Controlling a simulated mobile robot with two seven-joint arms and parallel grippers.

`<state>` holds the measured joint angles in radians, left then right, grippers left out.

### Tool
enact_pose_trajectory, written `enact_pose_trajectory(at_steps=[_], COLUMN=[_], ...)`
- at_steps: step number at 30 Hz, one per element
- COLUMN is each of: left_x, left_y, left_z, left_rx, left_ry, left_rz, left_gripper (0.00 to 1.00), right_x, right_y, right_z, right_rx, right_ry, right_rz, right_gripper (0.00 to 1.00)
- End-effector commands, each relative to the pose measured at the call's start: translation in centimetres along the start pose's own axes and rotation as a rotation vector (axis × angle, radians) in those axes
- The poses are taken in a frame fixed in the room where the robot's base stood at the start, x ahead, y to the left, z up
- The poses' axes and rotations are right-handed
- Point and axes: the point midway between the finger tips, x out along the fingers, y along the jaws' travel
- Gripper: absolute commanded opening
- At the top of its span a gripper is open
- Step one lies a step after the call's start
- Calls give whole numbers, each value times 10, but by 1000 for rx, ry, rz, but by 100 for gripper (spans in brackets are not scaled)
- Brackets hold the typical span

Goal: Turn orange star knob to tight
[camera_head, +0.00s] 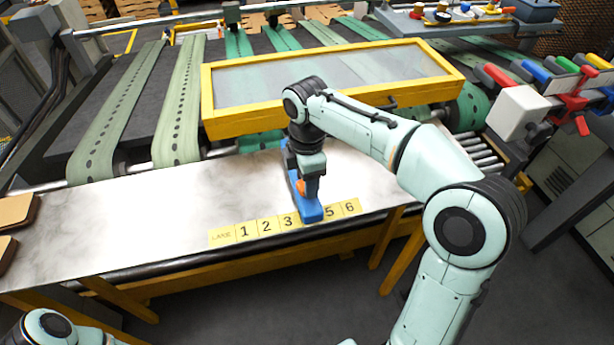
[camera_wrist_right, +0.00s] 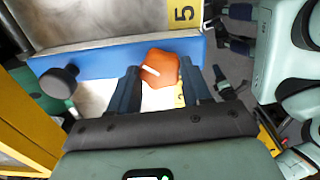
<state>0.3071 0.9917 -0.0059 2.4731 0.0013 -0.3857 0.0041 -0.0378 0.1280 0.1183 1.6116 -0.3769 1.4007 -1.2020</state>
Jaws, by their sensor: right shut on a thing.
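The orange star knob (camera_wrist_right: 165,66) sits on a blue bar (camera_wrist_right: 100,60) and carries a white line mark that lies slightly tilted in the wrist view. In the head view the blue bar (camera_head: 308,212) lies across the pale table near the lane numbers, and only a bit of the orange knob (camera_head: 300,187) shows beside my gripper. My right gripper (camera_head: 309,190) points down at the bar. In the wrist view its two fingers (camera_wrist_right: 161,75) stand on either side of the knob, shut on it. My left gripper is out of view.
A black round knob (camera_wrist_right: 59,81) is on the same bar. A yellow lane strip (camera_head: 265,226) runs along the table's front, partly covered by the bar. A yellow-framed clear guard (camera_head: 330,80) stands behind. The table's left part (camera_head: 120,230) is mostly clear.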

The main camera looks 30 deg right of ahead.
Motion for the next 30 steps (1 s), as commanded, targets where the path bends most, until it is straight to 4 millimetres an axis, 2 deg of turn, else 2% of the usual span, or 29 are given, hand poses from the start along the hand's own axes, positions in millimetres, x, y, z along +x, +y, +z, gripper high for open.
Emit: enact_pose_trajectory(at_steps=[18,30], left_x=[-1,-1], left_y=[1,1], left_z=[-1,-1], left_rx=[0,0], left_ry=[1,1], left_rz=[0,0], left_gripper=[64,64], right_x=[0,0], right_y=[0,0], right_z=[0,0], right_rx=[571,812], right_ry=[1,1], right_rz=[1,1], right_gripper=[18,18])
